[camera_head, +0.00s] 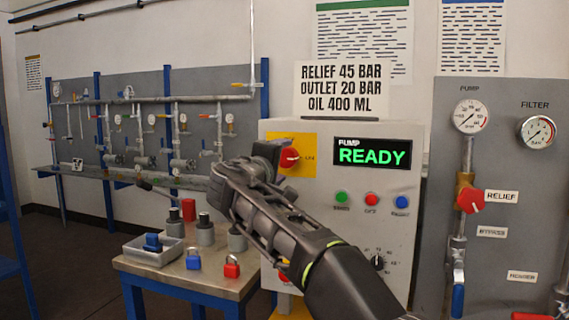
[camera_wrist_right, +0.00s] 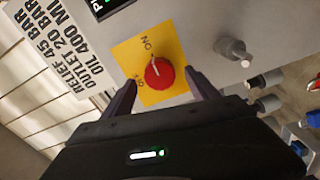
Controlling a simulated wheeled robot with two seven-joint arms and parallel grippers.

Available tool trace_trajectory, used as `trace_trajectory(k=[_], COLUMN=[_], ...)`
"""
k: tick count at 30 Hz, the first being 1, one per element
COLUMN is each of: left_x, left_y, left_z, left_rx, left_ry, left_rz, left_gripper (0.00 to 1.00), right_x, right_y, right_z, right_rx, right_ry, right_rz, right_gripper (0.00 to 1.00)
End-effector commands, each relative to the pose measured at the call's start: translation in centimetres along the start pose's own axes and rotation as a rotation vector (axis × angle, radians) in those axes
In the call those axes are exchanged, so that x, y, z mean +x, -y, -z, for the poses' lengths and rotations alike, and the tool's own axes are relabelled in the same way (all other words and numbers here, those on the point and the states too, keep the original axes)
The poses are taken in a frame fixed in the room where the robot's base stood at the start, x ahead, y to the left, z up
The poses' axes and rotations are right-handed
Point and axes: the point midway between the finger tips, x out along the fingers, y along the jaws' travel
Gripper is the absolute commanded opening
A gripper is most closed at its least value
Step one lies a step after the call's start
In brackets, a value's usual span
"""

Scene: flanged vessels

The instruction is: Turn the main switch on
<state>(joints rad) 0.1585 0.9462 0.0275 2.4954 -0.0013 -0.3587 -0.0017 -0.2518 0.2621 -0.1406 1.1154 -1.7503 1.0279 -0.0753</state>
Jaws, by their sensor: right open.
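The main switch is a red round knob (camera_head: 289,157) on a yellow plate (camera_head: 307,141) at the upper left of the pump control box (camera_head: 345,215). In the right wrist view the knob (camera_wrist_right: 159,76) has a white mark that points roughly toward the ON lettering. My right gripper (camera_head: 268,153) is in front of the plate; its hand partly covers the plate's left side in the head view. In the right wrist view its fingers (camera_wrist_right: 160,88) are open, one on each side of the knob, with gaps visible. My left gripper is not in view.
The green READY display (camera_head: 372,153) is right of the switch, above green, red and blue buttons (camera_head: 371,200). A small table (camera_head: 190,278) with padlocks and a grey tray (camera_head: 152,254) stands at the lower left. A gauge panel (camera_head: 500,180) stands at the right.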

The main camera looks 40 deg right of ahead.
Motion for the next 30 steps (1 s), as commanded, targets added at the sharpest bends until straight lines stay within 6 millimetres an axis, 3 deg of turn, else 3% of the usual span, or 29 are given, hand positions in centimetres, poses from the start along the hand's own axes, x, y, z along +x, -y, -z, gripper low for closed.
trace_trajectory(k=[3,9,30], left_x=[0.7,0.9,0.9], left_y=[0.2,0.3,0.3], left_z=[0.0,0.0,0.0], left_rx=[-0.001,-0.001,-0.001], left_ry=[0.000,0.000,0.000], left_rz=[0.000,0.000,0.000], left_gripper=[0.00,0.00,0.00], right_x=[-2.2,-4.5,-4.8], right_y=[0.2,0.1,0.1], right_z=[0.0,0.0,0.7], right_rx=[0.002,0.001,0.005], right_ry=[-0.004,-0.001,-0.028], right_rz=[0.000,0.000,0.001], right_gripper=[0.68,0.68,0.68])
